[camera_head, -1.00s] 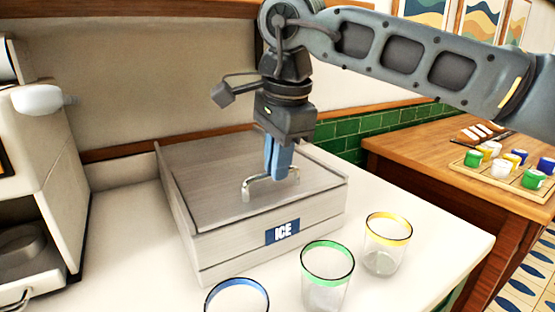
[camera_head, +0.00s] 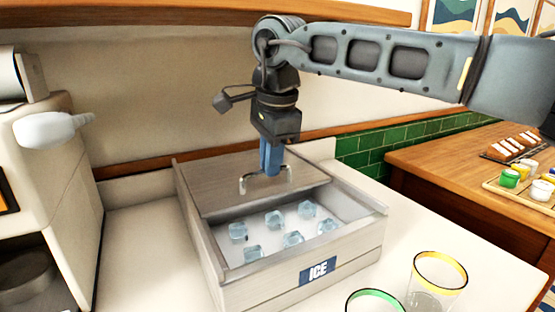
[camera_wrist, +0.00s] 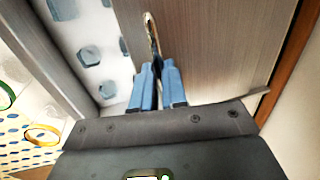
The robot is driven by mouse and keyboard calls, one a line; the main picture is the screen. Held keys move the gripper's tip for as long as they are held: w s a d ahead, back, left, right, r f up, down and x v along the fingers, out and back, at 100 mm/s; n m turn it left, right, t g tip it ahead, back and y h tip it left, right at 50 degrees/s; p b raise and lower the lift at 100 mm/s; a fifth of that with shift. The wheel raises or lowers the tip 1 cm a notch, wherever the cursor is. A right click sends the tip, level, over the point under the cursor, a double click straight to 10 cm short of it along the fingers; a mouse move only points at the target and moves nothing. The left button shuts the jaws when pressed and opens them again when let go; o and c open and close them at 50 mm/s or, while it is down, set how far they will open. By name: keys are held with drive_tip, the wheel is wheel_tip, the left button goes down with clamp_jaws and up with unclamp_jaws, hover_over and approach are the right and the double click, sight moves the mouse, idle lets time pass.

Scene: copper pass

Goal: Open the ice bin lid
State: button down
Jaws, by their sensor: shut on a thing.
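The ice bin (camera_head: 232,292) is a grey box with a blue ICE label (camera_head: 318,271) on its front, standing on the white counter. Its lid (camera_head: 215,179) is slid back over the rear part, and the front part is open. Several ice cubes (camera_head: 292,238) lie inside. My gripper (camera_head: 269,176) points down with its blue fingers shut on the lid's metal handle (camera_head: 243,186). In the wrist view the fingers (camera_wrist: 157,78) meet at the handle (camera_wrist: 151,36), on the lid's surface (camera_wrist: 215,45); ice cubes (camera_wrist: 88,54) show to the left.
A green-rimmed glass (camera_head: 374,302) and a yellow-rimmed glass (camera_head: 439,282) stand in front of the bin at right. A white machine (camera_head: 62,165) stands at left. The wall (camera_head: 130,115) is close behind the bin. A wooden counter (camera_head: 440,165) with small jars is at right.

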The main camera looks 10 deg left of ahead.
drive_tip(key=shift+w+a, duration=0.3)
drive_tip(key=shift+w, duration=0.25)
drive_tip(key=c, duration=1.2)
unclamp_jaws()
drive_tip(key=shift+o, duration=0.2)
wheel_tip(320, 180, up, 8)
drive_tip(key=s, duration=0.1)
drive_tip(key=shift+s+d+f, duration=0.15)
drive_tip(key=shift+s+d, duration=0.05)
drive_tip(key=shift+d, duration=0.2)
